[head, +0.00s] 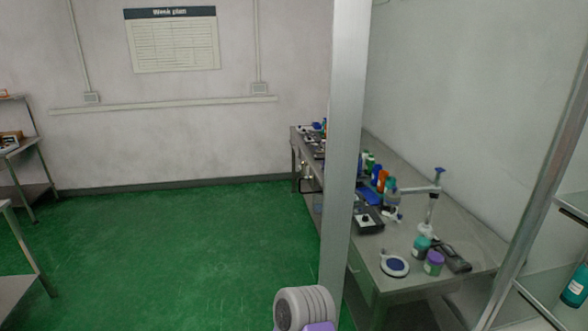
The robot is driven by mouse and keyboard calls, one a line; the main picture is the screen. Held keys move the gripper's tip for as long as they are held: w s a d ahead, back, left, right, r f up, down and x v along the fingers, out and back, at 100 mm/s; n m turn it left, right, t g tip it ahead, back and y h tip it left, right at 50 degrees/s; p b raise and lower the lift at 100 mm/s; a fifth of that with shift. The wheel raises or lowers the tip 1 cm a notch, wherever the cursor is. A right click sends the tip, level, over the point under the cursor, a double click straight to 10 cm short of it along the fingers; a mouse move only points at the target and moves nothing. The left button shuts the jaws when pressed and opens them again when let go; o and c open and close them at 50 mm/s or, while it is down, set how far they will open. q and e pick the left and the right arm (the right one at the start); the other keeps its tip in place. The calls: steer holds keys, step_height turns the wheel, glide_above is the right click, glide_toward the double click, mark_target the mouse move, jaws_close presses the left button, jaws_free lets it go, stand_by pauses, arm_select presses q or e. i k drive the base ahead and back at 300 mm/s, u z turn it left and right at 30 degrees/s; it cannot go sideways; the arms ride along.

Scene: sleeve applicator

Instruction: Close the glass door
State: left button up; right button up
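The glass door (345,150) appears as a tall pale metal upright running from the top edge down past the middle of the head view, with what looks like a clear pane to its right. A slanted metal post (540,185) stands at the far right. The door appears to stand open, swung out from the shelves at the right, though its hinge and handle are not clearly visible. A grey ribbed part with a purple patch, apparently of my own arm, shows at the bottom by the upright's lower end. Neither gripper's fingers are in view.
A grey workbench (455,235) with bottles, jars and small devices shows beyond the upright, partly through the pane. A teal bottle (575,286) stands on a shelf at the right edge. Metal tables stand at the left. The green floor (190,255) is clear.

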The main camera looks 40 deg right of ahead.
mark_target(350, 20)
steer(key=i, duration=2.95)
steer(key=z, duration=4.45)
steer(key=i, duration=1)
steer(key=u, duration=0.05)
